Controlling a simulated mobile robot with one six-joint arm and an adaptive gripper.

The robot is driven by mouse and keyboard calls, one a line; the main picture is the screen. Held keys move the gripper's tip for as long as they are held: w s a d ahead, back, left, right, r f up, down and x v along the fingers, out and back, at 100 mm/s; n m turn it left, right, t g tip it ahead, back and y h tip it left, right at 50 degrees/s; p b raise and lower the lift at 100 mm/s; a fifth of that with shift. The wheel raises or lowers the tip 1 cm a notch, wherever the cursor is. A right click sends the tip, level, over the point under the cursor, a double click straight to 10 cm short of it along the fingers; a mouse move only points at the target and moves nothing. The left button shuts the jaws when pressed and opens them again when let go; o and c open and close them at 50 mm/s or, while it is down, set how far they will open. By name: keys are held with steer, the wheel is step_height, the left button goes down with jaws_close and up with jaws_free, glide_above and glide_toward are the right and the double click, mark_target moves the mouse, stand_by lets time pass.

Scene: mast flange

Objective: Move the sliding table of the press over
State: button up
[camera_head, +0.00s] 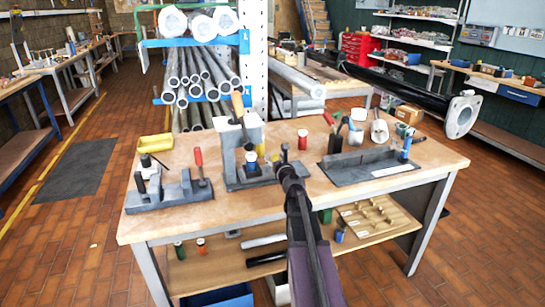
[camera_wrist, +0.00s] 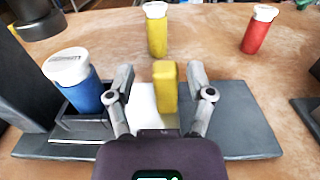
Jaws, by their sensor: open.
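The press (camera_head: 252,133), a grey upright body with a brown-tipped lever, stands mid-bench. In the wrist view its flat dark base (camera_wrist: 250,135) runs across under my gripper. A blue bottle with a white cap (camera_wrist: 82,85) stands in a dark holder (camera_wrist: 80,128) on the left of the base, and appears to be the sliding table's load. An upright yellow block (camera_wrist: 165,88), perhaps the table's handle, stands between my fingers. My gripper (camera_wrist: 160,75) is open, one finger on each side of the block, with gaps showing. In the head view my gripper (camera_head: 285,165) hides part of the press.
A yellow bottle (camera_wrist: 156,32) and a red bottle (camera_wrist: 260,30) stand beyond the base. On the workbench (camera_head: 240,205), a grey fixture with a red handle (camera_head: 198,165) is left and a grey plate with tools (camera_head: 365,167) is right. Bare bench lies in front.

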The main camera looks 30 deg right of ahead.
steer(key=v, duration=1)
steer(key=shift+a, duration=0.1)
steer(key=shift+s, duration=0.1)
stand_by(0.4)
